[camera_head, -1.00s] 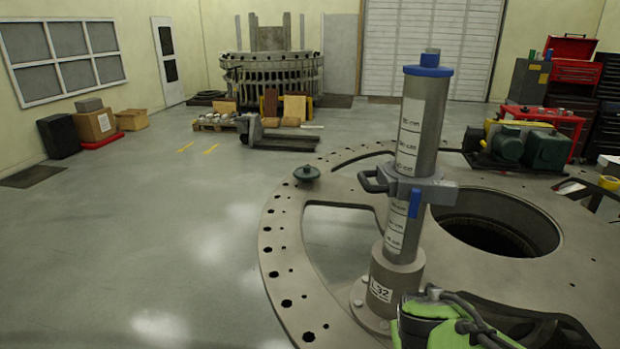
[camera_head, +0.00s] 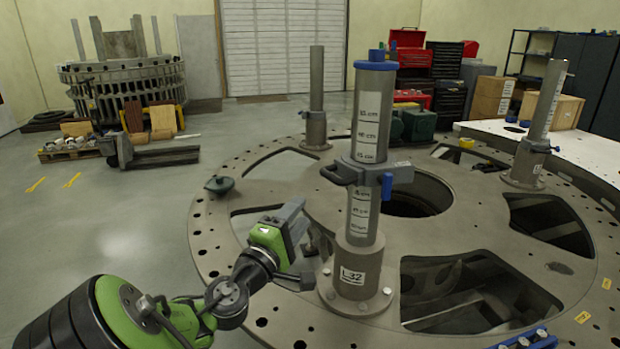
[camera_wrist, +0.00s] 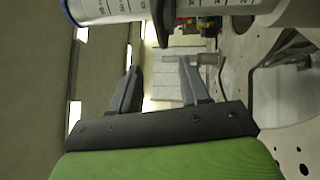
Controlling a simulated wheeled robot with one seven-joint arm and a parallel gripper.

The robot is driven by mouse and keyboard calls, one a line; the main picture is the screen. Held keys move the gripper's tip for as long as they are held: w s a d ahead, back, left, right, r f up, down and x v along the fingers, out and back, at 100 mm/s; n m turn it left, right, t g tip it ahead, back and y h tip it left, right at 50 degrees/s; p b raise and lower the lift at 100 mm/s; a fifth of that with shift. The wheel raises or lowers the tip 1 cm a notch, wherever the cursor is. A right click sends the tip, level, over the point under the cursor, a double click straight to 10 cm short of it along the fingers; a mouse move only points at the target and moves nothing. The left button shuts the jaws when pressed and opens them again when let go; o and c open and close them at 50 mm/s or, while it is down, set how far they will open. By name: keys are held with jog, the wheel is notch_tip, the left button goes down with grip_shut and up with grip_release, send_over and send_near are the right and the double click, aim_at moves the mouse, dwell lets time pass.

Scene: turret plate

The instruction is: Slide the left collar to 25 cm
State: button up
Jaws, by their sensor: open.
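The post (camera_head: 369,110) marked L32 stands upright on the turret plate (camera_head: 225,215), with a blue cap and white scale labels. My gripper (camera_head: 303,246) is open and empty, left of the post and lower than the collar, apart from both.
Two other posts stand on the plate, one behind (camera_head: 316,80) and one at right (camera_head: 549,100). A dark green knob-like part (camera_head: 219,185) lies on the plate's left rim. The plate has large openings. Open floor (camera_head: 100,235) lies to the left.

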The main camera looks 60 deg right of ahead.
aim_at(332, 177)
jog(key=d+p, duration=0.1)
jog(key=d, duration=0.4)
jog(key=d+r+p, duration=0.1)
jog(key=d, duration=0.4)
jog(key=d+r+p, duration=0.1)
jog(key=d, duration=0.4)
jog(key=shift+d+r, duration=0.15)
jog(key=shift+s, duration=0.1)
jog(key=shift+c, duration=0.3)
grip_shut()
